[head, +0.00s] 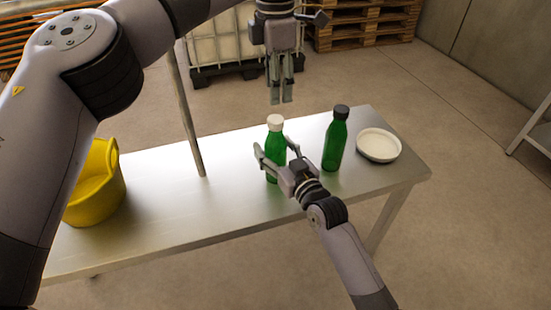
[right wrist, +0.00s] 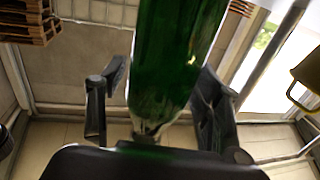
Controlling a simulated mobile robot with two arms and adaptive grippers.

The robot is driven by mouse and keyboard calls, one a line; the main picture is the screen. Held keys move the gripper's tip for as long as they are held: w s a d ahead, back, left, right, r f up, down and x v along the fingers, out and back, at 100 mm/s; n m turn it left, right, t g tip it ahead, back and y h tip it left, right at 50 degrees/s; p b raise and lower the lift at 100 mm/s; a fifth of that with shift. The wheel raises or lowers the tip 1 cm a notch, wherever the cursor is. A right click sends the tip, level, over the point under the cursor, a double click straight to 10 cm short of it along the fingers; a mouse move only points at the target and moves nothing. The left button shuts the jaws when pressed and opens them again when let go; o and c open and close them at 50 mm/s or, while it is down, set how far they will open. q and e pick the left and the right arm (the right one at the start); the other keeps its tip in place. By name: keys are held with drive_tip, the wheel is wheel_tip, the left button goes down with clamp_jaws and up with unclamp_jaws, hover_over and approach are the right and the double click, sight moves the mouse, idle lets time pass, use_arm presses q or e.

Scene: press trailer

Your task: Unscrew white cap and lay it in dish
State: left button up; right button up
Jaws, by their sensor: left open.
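A green bottle with a white cap (head: 275,122) stands upright on the metal table. My right gripper (head: 274,155) has one finger on each side of this green bottle (right wrist: 175,60); in the right wrist view I cannot tell whether both fingers press on it. My left gripper (head: 281,99) points down above the white cap, open, with nothing between its fingers and a gap down to the cap. A round, shallow white dish (head: 379,146) lies at the right end of the table, empty.
A second green bottle with a black cap (head: 336,140) stands between the white-capped bottle and the dish. A yellow bin (head: 97,190) is at the table's left. The metal table (head: 180,215) has bare room in its left middle. Pallets (head: 365,24) stand behind on the floor.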

clamp_jaws()
idle(0.6)
